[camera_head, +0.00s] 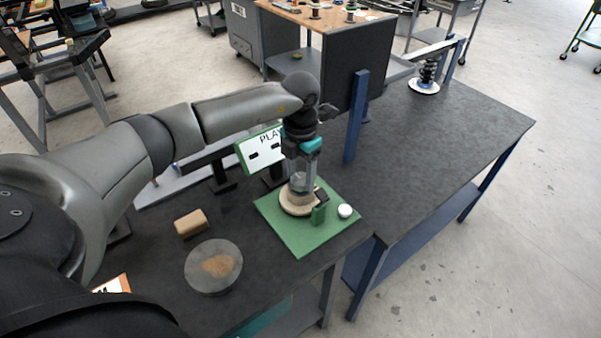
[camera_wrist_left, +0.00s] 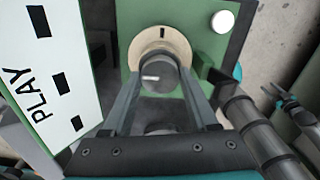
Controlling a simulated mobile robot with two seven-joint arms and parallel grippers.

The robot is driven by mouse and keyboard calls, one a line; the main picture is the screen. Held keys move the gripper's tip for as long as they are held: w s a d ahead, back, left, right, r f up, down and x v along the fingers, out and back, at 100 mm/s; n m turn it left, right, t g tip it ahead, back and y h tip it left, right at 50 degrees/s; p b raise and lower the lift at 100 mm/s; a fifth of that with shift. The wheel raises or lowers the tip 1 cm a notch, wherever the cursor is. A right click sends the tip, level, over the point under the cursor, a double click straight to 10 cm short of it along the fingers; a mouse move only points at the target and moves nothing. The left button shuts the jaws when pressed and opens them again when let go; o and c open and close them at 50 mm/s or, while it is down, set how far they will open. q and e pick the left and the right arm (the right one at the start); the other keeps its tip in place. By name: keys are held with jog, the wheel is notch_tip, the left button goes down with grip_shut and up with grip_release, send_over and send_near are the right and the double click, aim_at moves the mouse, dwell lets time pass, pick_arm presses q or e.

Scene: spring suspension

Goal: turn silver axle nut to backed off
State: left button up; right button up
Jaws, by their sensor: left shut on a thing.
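The silver axle nut (camera_wrist_left: 160,80) is a grey round piece with a short white mark on its face. It sits over a pale round disc (camera_wrist_left: 148,42) that has a dark mark near its rim. In the head view the disc (camera_head: 292,206) lies on a green board (camera_head: 300,238), and the gripper mostly covers the nut. My left gripper (camera_head: 299,184) points down from above. In the left wrist view its two fingers (camera_wrist_left: 158,68) lie on either side of the nut, shut on it. My right gripper is not seen in the head view.
A white PLAY sign (camera_head: 262,150) stands just behind. A grey round disc (camera_head: 213,267) and a tan block (camera_head: 190,223) lie on the dark bench. The right table is mostly clear.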

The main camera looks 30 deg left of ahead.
aim_at(301, 179)
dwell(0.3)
pick_arm(q)
jog(key=o, duration=1.4)
jog(key=shift+c, duration=0.2)
notch_tip(301, 179, up, 15)
jog(key=shift+r, duration=0.15)
